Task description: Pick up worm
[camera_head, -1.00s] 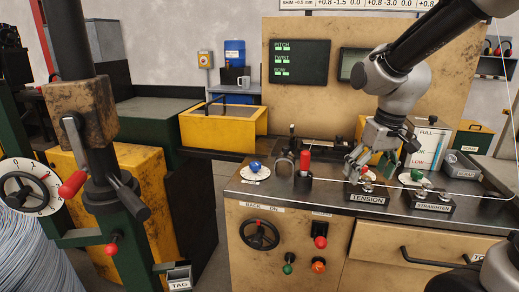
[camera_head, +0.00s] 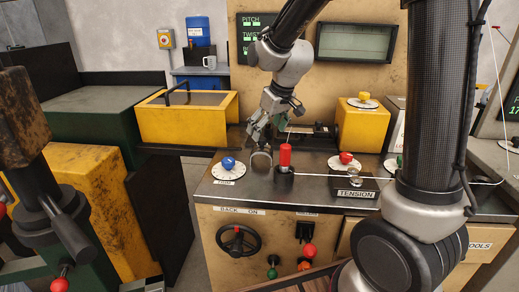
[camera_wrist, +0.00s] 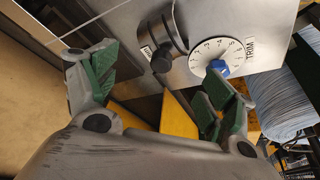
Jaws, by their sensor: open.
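I cannot make out the worm for certain in either view. My gripper (camera_head: 258,138) is open and hangs over the back left of the machine's steel top (camera_head: 325,165). It is behind and above a dark rounded lever (camera_head: 261,161). In the wrist view its green-padded fingers are spread, with nothing visible between them. The lever (camera_wrist: 160,50) and the white TRIM dial (camera_wrist: 215,57) with its blue knob lie beyond the fingertips there. The recess behind the steel top is partly hidden by my gripper in the head view.
A red-topped cylinder (camera_head: 285,158), a red-knobbed dial (camera_head: 345,162) and the TENSION block (camera_head: 354,187) stand right of my gripper. A yellow bin (camera_head: 187,120) is left, and a yellow box (camera_head: 360,127) is behind right. Wire runs across the front right.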

